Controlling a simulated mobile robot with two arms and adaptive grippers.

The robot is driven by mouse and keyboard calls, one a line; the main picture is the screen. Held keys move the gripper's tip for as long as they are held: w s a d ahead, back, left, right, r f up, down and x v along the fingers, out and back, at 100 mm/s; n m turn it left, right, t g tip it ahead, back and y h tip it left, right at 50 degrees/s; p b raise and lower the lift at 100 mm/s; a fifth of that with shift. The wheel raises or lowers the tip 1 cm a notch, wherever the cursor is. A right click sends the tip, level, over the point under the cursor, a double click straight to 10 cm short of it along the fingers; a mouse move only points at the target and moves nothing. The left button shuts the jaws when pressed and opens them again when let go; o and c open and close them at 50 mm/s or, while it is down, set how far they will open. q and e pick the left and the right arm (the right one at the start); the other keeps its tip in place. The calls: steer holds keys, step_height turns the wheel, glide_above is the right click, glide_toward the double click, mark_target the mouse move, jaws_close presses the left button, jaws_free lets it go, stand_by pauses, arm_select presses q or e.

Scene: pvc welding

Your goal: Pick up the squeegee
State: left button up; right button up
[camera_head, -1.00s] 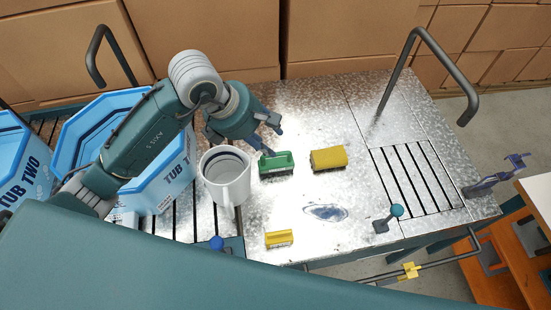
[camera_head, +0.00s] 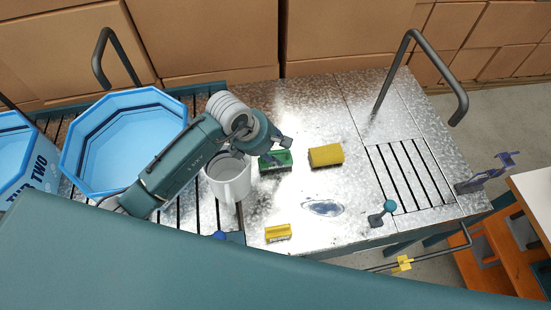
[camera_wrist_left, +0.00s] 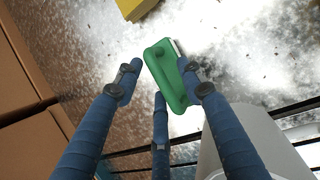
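A green block-shaped tool (camera_head: 268,166), which I take for the squeegee, lies on the metal table beside the white mug. In the left wrist view the green tool (camera_wrist_left: 169,80) has a rounded handle and a pale strip along one edge. My left gripper (camera_head: 275,150) is over it, coming from the left. In the left wrist view my left gripper (camera_wrist_left: 160,85) has its fingers spread. One finger overlaps the green tool's right side and the left finger stands clear of it. Contact cannot be told. My right gripper is out of view.
The white mug (camera_head: 232,185) stands close to the left of the green tool. A yellow sponge (camera_head: 326,155) lies to its right, a small yellow tool (camera_head: 278,232) nearer the front. Blue tubs (camera_head: 120,140) stand at left. A blue-knobbed lever (camera_head: 384,212) and slotted grate (camera_head: 412,175) are at right.

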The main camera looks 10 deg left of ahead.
arm_select(q)
jaws_close()
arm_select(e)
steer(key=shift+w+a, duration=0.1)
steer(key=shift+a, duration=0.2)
arm_select(q)
steer(key=shift+r, duration=0.1)
